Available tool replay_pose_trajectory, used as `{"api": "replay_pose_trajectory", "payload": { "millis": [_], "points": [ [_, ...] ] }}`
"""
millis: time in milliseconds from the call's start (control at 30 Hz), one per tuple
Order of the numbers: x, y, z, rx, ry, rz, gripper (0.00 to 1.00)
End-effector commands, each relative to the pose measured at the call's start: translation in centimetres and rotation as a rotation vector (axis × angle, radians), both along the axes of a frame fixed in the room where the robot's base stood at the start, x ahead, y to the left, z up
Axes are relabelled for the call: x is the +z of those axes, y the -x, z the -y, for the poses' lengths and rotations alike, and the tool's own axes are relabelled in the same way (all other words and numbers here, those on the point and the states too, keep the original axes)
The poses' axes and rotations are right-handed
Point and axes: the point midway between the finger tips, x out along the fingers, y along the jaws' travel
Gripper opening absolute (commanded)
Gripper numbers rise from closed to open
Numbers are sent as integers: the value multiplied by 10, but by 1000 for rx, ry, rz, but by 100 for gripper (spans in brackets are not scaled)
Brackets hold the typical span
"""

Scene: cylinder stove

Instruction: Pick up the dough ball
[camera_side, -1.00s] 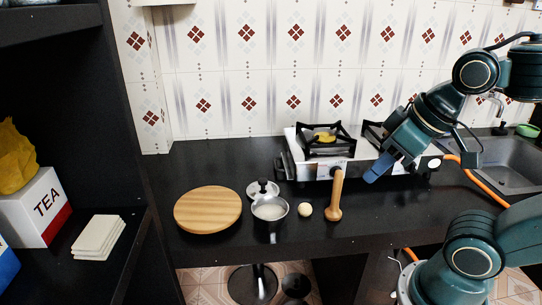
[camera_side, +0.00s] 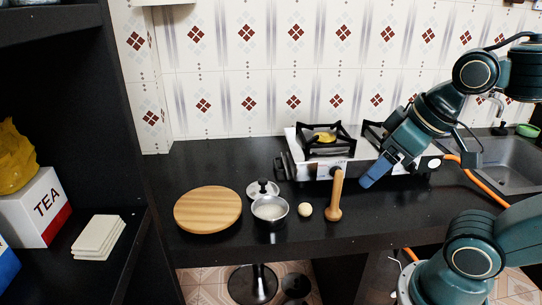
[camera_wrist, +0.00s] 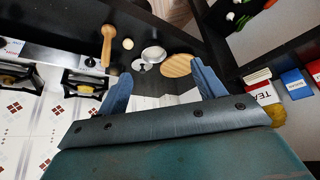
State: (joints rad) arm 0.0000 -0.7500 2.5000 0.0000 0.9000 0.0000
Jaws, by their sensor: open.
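The dough ball (camera_side: 305,210) is a small pale ball on the black counter, between a steel pot and a wooden masher-like tool. It also shows in the wrist view (camera_wrist: 128,44). My gripper (camera_side: 368,180) is above the counter in front of the stove, to the right of the ball and apart from it. In the wrist view my gripper (camera_wrist: 160,82) shows its two blue fingers spread wide with nothing held between them.
The wooden tool (camera_side: 335,197) stands upright between the ball and my gripper. The pot (camera_side: 270,211), a lid (camera_side: 262,190) and a round wooden board (camera_side: 208,210) are left of the ball. The stove (camera_side: 318,168) stands behind. The counter's front edge is near.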

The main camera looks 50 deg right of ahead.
Motion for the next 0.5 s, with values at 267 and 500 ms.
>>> {"api": "replay_pose_trajectory", "payload": {
  "millis": [267,500],
  "points": [
    [0,-1,0,-4,-1,-1,68],
    [1,-14,4,-80,-31,-28,68]
  ]
}}
